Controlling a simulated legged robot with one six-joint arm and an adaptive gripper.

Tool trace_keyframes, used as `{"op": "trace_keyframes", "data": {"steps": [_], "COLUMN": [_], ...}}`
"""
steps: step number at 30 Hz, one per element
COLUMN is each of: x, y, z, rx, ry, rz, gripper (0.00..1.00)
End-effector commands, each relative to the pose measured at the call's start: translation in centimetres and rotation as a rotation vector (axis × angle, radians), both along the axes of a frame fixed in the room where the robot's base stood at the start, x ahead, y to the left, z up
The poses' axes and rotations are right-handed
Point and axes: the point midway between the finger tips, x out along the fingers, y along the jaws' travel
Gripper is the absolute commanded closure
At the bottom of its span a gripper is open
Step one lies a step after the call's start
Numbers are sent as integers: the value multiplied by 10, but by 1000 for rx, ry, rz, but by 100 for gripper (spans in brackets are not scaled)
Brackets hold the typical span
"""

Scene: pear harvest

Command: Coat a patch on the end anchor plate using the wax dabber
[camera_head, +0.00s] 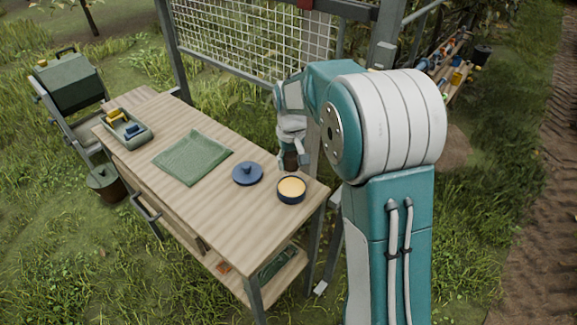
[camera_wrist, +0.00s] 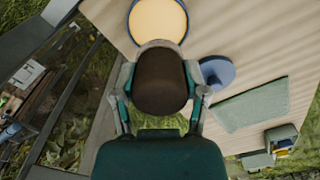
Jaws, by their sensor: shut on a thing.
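My gripper (camera_head: 291,158) is shut on the wax dabber (camera_wrist: 161,82), whose dark brown body fills the space between the fingers in the wrist view. In the head view the dabber (camera_head: 290,162) hangs just behind the wax pot (camera_head: 291,198), near the table's right end. The pot has a dark blue rim and pale yellow wax. It also shows at the top of the wrist view (camera_wrist: 158,20), partly hidden by the gripper and dabber. I cannot tell whether the dabber touches the pot. I cannot make out the end anchor plate for certain.
A blue lid (camera_head: 248,174) lies left of the pot, then a green cloth (camera_head: 192,157) and a tray (camera_head: 128,128) of small items on the wooden table (camera_head: 215,215). A wire-mesh panel (camera_head: 250,35) and metal posts (camera_head: 388,35) stand behind.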

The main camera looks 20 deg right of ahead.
Motion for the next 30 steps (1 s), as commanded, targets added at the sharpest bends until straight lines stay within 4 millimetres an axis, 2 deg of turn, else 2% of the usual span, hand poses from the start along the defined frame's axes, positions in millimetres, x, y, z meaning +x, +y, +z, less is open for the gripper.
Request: {"op": "trace_keyframes", "data": {"steps": [18, 30], "x": [0, 0], "y": [2, 2], "z": [-54, -60], "rx": [-2, -2], "ry": [3, 2], "rz": [0, 0], "gripper": [80, 80]}}
